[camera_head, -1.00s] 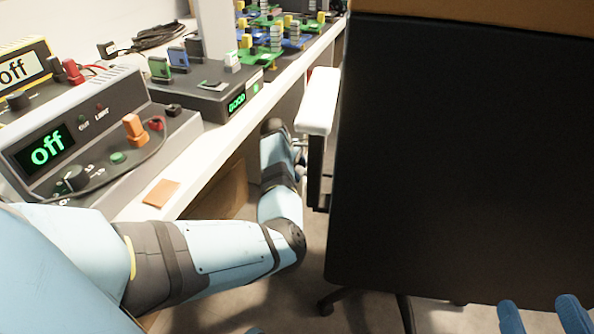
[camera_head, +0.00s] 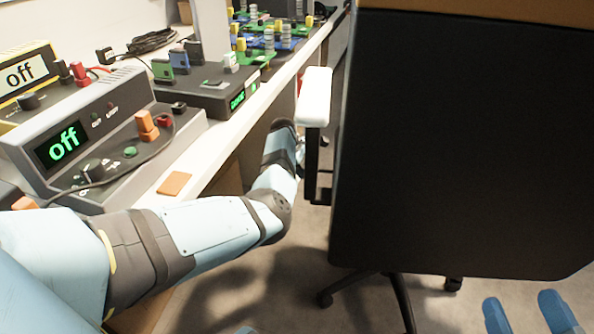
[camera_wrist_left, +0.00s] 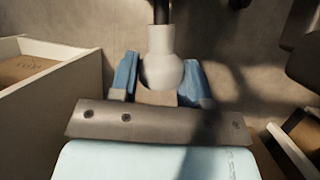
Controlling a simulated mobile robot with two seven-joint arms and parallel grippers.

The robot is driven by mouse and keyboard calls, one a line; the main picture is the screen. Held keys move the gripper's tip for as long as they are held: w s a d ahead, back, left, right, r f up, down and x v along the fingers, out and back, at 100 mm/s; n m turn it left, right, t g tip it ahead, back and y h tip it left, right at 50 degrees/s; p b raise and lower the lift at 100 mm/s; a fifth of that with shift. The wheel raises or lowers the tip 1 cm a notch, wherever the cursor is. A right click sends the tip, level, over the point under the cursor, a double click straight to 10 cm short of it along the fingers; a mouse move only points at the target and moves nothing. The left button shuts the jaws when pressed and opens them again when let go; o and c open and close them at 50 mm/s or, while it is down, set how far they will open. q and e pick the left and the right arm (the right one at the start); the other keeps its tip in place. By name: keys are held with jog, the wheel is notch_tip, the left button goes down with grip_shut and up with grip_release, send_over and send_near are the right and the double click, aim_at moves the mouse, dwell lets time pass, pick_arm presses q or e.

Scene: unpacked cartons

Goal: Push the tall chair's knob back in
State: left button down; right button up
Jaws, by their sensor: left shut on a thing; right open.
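The tall chair's black back (camera_head: 460,150) fills the right half of the head view. Its white armrest (camera_head: 314,97) is beside the bench edge. My left arm reaches along the bench to the chair's left side, and its gripper is hidden there in the head view. In the left wrist view, a pale, rounded knob (camera_wrist_left: 162,68) on a dark stem (camera_wrist_left: 161,12) sits between the blue fingers of my left gripper (camera_wrist_left: 161,80), which is shut on it. My right gripper (camera_head: 530,314) is open and empty at the bottom right, in front of the chair back.
The white bench (camera_head: 222,125) at left carries grey and yellow instruments (camera_head: 105,140) showing "off" and several circuit boards (camera_head: 270,40). The chair's dark wheeled base (camera_head: 400,300) stands on grey floor. An open white drawer or box (camera_wrist_left: 60,85) is left of the knob in the wrist view.

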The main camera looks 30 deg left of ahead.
pick_arm(q)
jog(key=shift+w+d, duration=0.1)
jog(key=shift+d, duration=0.15)
pick_arm(e)
jog(key=shift+w+f, duration=0.15)
pick_arm(q)
jog(key=c, duration=0.6)
grip_release()
jog(key=shift+w+d, duration=0.1)
pick_arm(e)
jog(key=shift+w, duration=0.1)
pick_arm(q)
jog(key=p+v, duration=0.1)
jog(key=v, duration=0.1)
jog(key=shift+r+p, duration=0.25)
jog(key=shift+p, duration=0.1)
jog(key=p+v, duration=0.2)
jog(key=v, duration=0.3)
pick_arm(e)
jog(key=m, duration=0.1)
jog(key=s+m+g, duration=0.1)
jog(key=s+a+m, duration=0.1)
jog(key=shift+f+h, duration=0.3)
jog(key=shift+h, duration=0.1)
jog(key=shift+w+r, duration=0.1)
